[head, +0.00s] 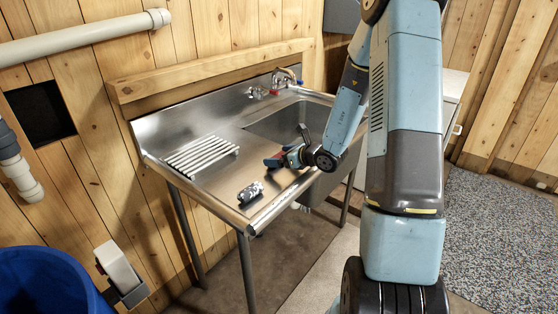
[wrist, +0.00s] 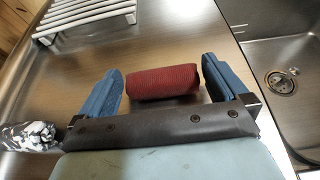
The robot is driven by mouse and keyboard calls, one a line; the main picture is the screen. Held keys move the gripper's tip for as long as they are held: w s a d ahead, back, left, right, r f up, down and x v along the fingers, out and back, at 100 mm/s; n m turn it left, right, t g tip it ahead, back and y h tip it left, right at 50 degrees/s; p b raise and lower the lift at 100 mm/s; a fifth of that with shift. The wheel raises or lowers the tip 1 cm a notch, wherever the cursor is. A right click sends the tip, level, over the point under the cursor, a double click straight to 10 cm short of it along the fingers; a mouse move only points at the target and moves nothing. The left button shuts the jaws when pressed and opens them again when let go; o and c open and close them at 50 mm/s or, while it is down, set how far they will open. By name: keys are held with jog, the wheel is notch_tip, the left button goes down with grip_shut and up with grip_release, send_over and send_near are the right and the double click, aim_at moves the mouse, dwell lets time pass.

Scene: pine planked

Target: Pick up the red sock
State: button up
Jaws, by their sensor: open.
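The red sock (wrist: 162,82) lies rolled up on the steel drainboard and sits between the two blue fingers of my gripper (wrist: 160,90) in the wrist view. The fingers are apart, with a gap on each side of the sock; the right finger is nearer to it. In the head view my gripper (head: 278,161) is low over the drainboard beside the sink basin, and a small bit of red shows at its fingers. The sock is mostly hidden there.
A white slatted rack (head: 201,157) lies behind on the drainboard. A black-and-white patterned bundle (head: 250,191) lies near the front edge. The sink basin (head: 290,122) is to the right, with a faucet (head: 287,76) behind. A blue bin (head: 45,285) stands at lower left.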

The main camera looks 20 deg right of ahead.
aim_at(279, 155)
jog(key=x, duration=0.3)
jog(key=shift+w+f, duration=0.1)
jog(key=shift+w, duration=0.05)
jog(key=shift+c, duration=0.3)
jog(key=c, duration=0.8)
